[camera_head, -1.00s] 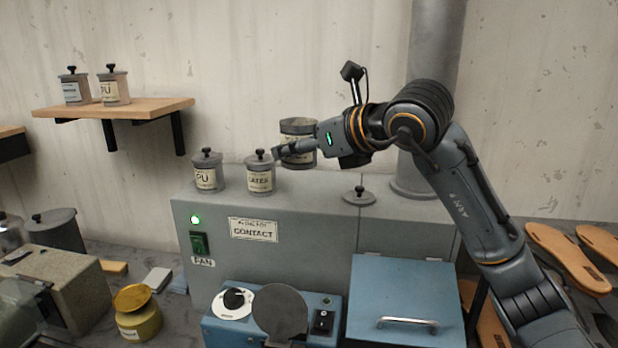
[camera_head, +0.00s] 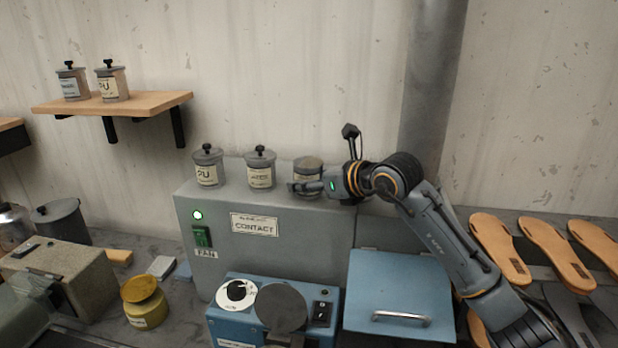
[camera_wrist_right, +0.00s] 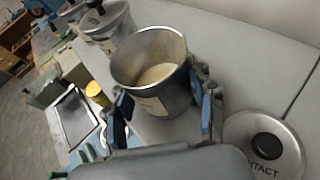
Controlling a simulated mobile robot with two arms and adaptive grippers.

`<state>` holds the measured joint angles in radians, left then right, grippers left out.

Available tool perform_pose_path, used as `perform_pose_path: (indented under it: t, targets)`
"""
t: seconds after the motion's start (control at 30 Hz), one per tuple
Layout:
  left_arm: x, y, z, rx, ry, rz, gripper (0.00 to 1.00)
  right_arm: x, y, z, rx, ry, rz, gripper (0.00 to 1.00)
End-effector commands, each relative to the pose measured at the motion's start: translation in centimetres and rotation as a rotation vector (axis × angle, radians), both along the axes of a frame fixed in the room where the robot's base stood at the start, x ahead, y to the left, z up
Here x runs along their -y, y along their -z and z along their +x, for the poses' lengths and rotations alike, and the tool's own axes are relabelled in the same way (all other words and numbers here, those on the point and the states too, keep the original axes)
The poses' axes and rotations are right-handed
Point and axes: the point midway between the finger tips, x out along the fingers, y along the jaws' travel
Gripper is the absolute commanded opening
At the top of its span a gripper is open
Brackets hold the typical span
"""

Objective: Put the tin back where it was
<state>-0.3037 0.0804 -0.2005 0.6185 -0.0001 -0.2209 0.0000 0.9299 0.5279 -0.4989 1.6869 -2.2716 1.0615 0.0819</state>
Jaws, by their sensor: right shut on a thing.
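My right gripper (camera_head: 308,187) is shut on an open grey metal tin (camera_head: 308,166) with a pale label. The tin is upright at the top of the grey fan cabinet (camera_head: 290,214), to the right of two lidded tins; I cannot tell whether it touches the surface. In the right wrist view the tin (camera_wrist_right: 154,76) sits between the two fingers (camera_wrist_right: 163,112), with pale contents inside. A round lid with a black knob (camera_wrist_right: 264,150) lies on the cabinet beside it. My arm hides this lid in the head view. My left gripper is not visible.
A wall shelf (camera_head: 115,107) bears two more tins. A grey pipe (camera_head: 432,95) rises behind my arm. Blue machines (camera_head: 400,290) stand below in front.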

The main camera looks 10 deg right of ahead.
Motion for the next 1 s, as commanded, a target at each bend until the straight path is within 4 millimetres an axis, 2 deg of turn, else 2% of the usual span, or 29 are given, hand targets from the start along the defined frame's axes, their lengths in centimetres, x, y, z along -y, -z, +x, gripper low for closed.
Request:
perform_pose_path:
  t: [0.27, 0.3, 0.4, 0.8, 1.0]
  targets:
    - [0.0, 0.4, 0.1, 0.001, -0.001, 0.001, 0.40, 0.0, 0.1, 0.0, 0.004, 0.001, 0.001, 0.06]
    - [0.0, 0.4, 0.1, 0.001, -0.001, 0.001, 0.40, 0.0, 0.3, 0.0, 0.001, 0.001, 0.000, 0.57]
    - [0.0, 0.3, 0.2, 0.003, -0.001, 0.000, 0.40, 0.0, 0.2, 0.0, 0.000, 0.000, 0.000, 0.77]
    - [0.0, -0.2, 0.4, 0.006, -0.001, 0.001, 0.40, 0.0, -0.3, 0.0, 0.000, 0.000, 0.000, 0.78]
    - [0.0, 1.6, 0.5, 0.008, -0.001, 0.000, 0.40, 1.6, -0.9, -2.5, 0.005, 0.002, -0.003, 0.78]
